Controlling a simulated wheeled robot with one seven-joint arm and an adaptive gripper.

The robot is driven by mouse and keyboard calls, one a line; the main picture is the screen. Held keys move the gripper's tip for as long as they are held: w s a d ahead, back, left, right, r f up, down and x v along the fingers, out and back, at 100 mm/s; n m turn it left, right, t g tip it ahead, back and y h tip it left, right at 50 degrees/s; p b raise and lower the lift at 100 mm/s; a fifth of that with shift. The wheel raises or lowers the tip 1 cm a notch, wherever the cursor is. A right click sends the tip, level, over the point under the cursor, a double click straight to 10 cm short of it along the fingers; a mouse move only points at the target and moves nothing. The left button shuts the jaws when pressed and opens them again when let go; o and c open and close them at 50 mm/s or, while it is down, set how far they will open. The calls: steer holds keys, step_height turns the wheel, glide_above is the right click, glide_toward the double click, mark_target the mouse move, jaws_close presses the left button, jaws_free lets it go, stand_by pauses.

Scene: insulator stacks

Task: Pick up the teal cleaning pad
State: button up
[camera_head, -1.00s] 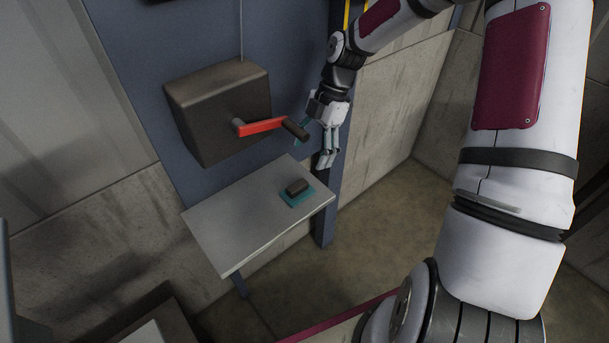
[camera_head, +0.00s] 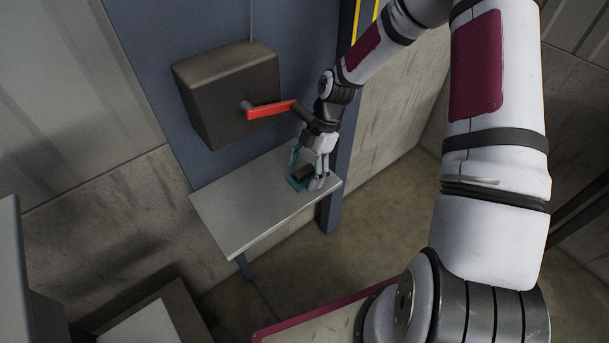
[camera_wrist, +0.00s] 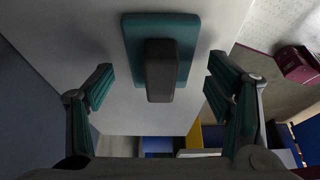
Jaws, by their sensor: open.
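The teal cleaning pad (camera_head: 296,184) lies on the grey shelf (camera_head: 240,207) near its right end. It is a flat teal plate with a dark block handle (camera_head: 304,173) on top. My gripper (camera_head: 307,178) is open and close above the pad, partly covering it. In the wrist view the pad (camera_wrist: 131,45) and its handle (camera_wrist: 160,72) show at the upper middle. The open fingers of my gripper (camera_wrist: 157,86) stand on either side of the handle, apart from it.
A dark box (camera_head: 228,90) with a red crank (camera_head: 270,109) is fixed to the blue panel above the shelf. The crank's dark grip is right beside my wrist; I cannot tell if they touch. The shelf's left part is bare.

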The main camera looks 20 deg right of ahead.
mark_target(301, 171)
steer(key=shift+f, duration=0.1)
steer(key=shift+c, duration=0.3)
steer(key=c, duration=1.2)
steer(key=shift+r, duration=0.6)
step_height(301, 171, up, 2)
steer(key=shift+r, duration=0.1)
steer(key=shift+s+d+r, duration=0.15)
steer(key=shift+s, duration=0.65)
steer(key=s, duration=0.4)
steer(key=s+d+r+p, duration=0.1)
steer(key=s, duration=0.4)
steer(key=s+d, duration=0.1)
steer(key=s, duration=0.4)
steer(key=shift+s+d+r, duration=0.15)
steer(key=shift+d, duration=0.1)
